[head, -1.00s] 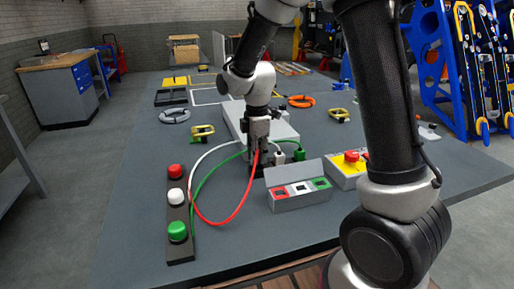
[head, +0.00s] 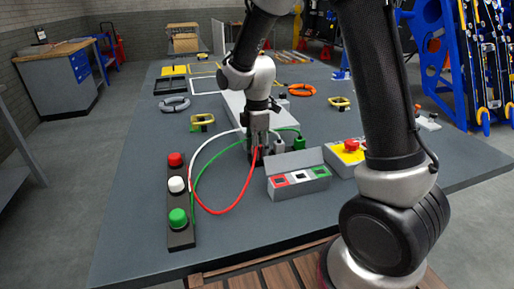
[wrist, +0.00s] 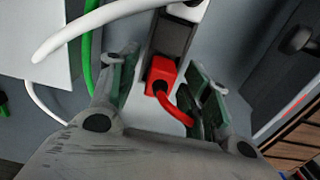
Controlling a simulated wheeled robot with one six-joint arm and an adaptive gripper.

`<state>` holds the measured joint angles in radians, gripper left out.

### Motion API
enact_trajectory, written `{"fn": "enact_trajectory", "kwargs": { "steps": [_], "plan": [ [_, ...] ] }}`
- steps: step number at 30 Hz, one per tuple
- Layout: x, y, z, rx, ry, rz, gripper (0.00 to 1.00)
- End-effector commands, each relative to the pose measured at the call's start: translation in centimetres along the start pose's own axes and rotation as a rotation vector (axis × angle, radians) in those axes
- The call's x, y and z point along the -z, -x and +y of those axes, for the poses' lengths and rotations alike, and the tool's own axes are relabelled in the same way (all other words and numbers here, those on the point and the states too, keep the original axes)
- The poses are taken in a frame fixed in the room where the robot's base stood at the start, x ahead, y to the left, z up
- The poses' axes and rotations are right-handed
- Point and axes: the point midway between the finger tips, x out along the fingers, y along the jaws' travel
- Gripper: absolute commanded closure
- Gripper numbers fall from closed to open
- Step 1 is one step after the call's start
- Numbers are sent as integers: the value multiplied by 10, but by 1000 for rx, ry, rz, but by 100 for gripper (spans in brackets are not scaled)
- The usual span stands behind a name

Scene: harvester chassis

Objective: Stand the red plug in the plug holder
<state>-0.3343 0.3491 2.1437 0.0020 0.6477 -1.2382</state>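The red plug (wrist: 161,76) stands at the near end of a dark bar, which looks like the plug holder (wrist: 173,40). Its red cable bends off to the lower right in the wrist view. My gripper (wrist: 162,88) has a finger on either side of the red plug, with gaps visible between pads and plug. In the head view my gripper (head: 257,146) is low over the table and mostly hides the plug and holder. How deep the plug sits cannot be told. The white plug (head: 279,146) and green plug (head: 300,141) stand to the right.
A grey socket box (head: 312,186) with red, white and green openings and a raised lid stands in front. A button strip (head: 179,232) lies at left, with looping cables between. A yellow emergency-stop box (head: 347,158) stands at right.

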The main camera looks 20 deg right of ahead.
Motion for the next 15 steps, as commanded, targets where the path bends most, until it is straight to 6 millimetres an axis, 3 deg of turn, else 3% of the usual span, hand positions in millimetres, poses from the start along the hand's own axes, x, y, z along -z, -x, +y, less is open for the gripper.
{"fn": "enact_trajectory", "kwargs": {
  "steps": [8, 15],
  "plan": [
    [0, 14, 1, -3, 0, 1, 52],
    [0, 66, 1, -5, 0, 2, 52]
  ]
}}
